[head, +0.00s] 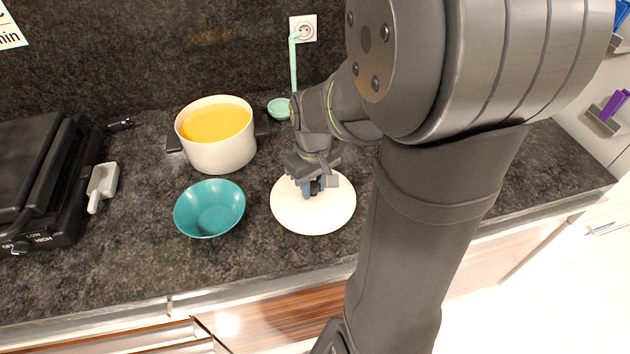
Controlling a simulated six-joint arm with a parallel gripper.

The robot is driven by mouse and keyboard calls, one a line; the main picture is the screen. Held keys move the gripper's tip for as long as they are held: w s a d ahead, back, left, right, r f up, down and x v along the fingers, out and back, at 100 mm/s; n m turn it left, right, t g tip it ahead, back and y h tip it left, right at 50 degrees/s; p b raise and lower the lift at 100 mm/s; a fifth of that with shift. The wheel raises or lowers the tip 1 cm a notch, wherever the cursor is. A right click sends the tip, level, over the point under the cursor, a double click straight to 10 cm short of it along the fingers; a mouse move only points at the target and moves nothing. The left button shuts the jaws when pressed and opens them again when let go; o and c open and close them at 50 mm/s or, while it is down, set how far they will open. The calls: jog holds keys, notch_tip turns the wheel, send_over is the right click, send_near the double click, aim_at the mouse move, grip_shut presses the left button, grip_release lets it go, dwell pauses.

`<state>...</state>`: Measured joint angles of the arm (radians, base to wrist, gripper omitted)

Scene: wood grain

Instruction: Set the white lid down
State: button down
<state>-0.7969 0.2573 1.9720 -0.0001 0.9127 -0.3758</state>
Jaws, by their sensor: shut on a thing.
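The white lid (290,217) is a round disc at the middle of the head view, over the dark countertop to the right of the teal bowl. My gripper (313,190) is above the lid's centre, pointing down, and is shut on it, at a dark blue part that looks like its knob. The fingertips are small and partly hidden by the gripper body. I cannot tell whether the lid touches the counter or hangs slightly above it. A white pot (222,153) with yellow-orange contents stands uncovered behind the teal bowl.
The teal bowl (209,208) is empty, close left of the lid. A white scoop (102,187) lies beside a black appliance (40,180) at the left. A green ladle (279,108) is behind my arm. Bare counter (120,260) lies at the front left.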

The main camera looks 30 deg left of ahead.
aim_at(313, 185)
jog(key=shift+f, duration=0.1)
jog(key=c, duration=1.1)
grip_release()
jog(key=shift+c, duration=0.2)
notch_tip(313, 185, up, 12)
jog(key=shift+r, duration=0.2)
jog(key=shift+f, duration=0.15)
notch_tip(313, 185, down, 12)
jog(key=shift+r, duration=2)
